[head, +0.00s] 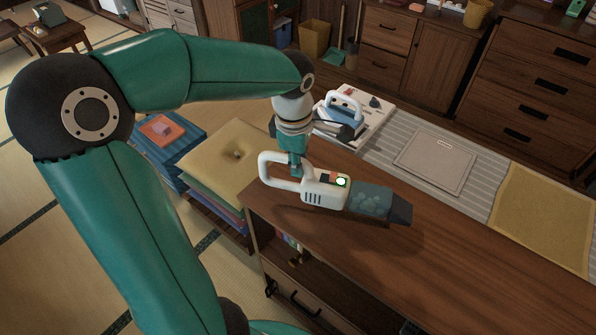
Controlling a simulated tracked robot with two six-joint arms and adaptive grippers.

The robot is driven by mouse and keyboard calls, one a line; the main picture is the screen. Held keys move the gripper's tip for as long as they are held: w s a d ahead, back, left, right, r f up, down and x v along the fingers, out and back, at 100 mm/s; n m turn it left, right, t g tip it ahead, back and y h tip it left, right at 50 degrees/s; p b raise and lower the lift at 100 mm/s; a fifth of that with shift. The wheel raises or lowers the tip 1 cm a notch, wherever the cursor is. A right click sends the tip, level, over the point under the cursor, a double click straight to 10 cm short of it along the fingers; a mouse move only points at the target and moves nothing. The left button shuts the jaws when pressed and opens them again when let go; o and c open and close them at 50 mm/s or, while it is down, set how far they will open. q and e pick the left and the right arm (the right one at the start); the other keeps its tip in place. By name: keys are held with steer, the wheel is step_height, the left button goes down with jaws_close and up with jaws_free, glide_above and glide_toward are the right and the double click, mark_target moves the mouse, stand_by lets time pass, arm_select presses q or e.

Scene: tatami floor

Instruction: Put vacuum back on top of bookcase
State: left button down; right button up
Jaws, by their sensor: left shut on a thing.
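The vacuum (325,194) is a small handheld one with a white body and handle, a green light and a dark, see-through front end pointing right. My left gripper (296,170) comes down from above and is shut on the vacuum's handle. The vacuum is over the left end of the wooden bookcase top (470,265), roughly level, with a shadow on the wood below it. I cannot tell whether its underside touches the wood. My right gripper is not in view.
A blue and white iron (343,108) and papers (372,103) lie behind the vacuum. A grey striped mat with a flat panel (436,162) and a yellow cloth (545,215) lie behind the bookcase top. Stacked cushions (215,150) stand left. The bookcase top's right part is clear.

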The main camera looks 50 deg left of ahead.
arm_select(q)
step_height(320, 180, down, 4)
steer(key=shift+r, duration=0.1)
steer(key=c, duration=1)
jaws_free()
steer(key=shift+c, duration=0.2)
step_height(320, 180, up, 12)
steer(key=s, duration=0.1)
steer(key=shift+d, duration=0.2)
steer(key=shift+s, duration=0.15)
